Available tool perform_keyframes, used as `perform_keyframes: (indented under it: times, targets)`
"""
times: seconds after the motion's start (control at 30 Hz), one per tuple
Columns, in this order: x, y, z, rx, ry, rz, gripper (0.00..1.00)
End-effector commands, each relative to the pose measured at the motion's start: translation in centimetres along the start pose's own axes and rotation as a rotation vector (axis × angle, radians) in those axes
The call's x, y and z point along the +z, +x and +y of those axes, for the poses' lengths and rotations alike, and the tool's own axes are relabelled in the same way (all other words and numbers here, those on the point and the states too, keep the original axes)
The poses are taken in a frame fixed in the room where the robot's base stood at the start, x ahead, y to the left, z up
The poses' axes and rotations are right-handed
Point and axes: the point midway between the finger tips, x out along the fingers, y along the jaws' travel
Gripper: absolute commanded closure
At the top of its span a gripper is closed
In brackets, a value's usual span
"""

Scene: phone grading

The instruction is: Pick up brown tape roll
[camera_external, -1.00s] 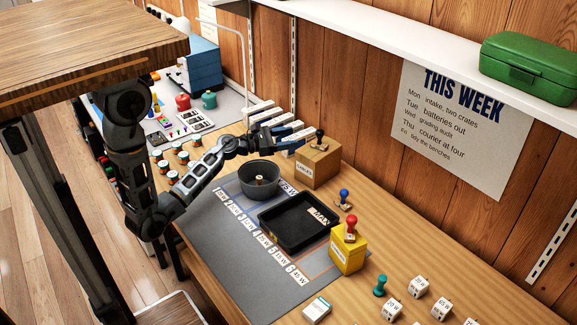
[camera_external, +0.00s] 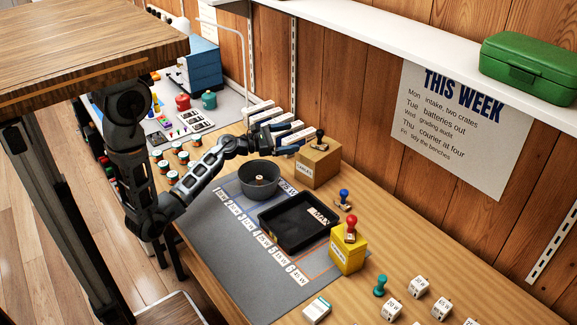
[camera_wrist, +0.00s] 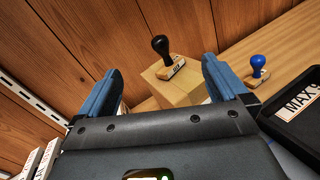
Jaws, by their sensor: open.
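I cannot make out a brown tape roll for certain in either view. A round grey pot (camera_external: 259,188) on the grey mat holds a small pale brown thing (camera_external: 260,179), too small to identify. My gripper (camera_external: 287,139) is open and empty, above and behind the pot, beside the cardboard box (camera_external: 318,168). In the wrist view, the blue fingers of my gripper (camera_wrist: 163,75) stand wide apart. The box (camera_wrist: 178,91) shows beyond and between them, with a black-handled stamp (camera_wrist: 163,54) on top.
A black tray (camera_external: 290,238) lies on the mat (camera_external: 235,262) in front of the pot. A yellow box (camera_external: 347,256) with a red stamp and a blue stamp (camera_external: 344,196) stand to the right. Several jars (camera_external: 184,157) stand left. The wooden wall is close behind.

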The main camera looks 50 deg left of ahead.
Motion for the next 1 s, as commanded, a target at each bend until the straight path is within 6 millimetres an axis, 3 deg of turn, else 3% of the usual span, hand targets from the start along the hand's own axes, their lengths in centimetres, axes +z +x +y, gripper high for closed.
perform_keyframes:
  times: [0.23,0.4,0.67,1.0]
  targets:
    - [1.1,0.0,0.3,0.001,0.003,-0.003,0.0]
    - [5.5,0.0,1.3,0.003,0.006,-0.007,0.0]
    - [2.6,-5.1,10.2,0.218,-0.093,0.204,0.0]
    - [0.4,-14.3,19.7,0.569,-0.264,0.398,0.0]
